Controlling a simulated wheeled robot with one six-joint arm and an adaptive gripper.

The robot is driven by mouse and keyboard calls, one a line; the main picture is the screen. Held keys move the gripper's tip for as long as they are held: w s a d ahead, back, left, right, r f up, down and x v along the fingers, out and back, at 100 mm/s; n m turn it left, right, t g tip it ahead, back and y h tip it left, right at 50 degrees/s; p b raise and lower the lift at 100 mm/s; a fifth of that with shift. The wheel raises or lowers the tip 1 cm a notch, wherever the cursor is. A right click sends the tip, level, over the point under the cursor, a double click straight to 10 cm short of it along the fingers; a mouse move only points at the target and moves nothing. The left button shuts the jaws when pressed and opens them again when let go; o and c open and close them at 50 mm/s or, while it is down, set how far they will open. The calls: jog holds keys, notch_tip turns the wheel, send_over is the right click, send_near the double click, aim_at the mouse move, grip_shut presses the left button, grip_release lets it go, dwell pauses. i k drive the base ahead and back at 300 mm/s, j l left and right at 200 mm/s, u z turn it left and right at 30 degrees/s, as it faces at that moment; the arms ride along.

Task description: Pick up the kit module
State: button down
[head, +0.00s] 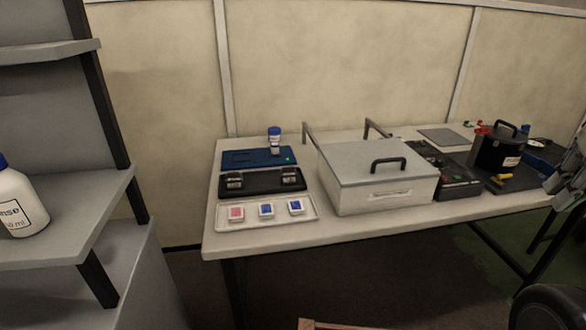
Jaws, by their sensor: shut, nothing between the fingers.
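No label marks a kit module, so I cannot tell which object it is. A pale tray (274,222) at the front left of the table holds three small white square pieces. One has a red face (236,213), and the other two have blue faces (266,209) (295,207). Behind it, a black tray (262,181) carries two dark blocks with light fronts (234,181) (289,175). I cannot make out my gripper in this view.
A grey lidded box (370,176) fills the table's middle. A grey shelf (70,215) with a white bottle (19,203) is at left. Grey machinery cuts into the right edge.

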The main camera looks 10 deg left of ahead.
aim_at(288, 175)
jog(key=i+j+u, duration=0.4)
jog(key=i+u, duration=0.2)
jog(key=i, duration=0.25)
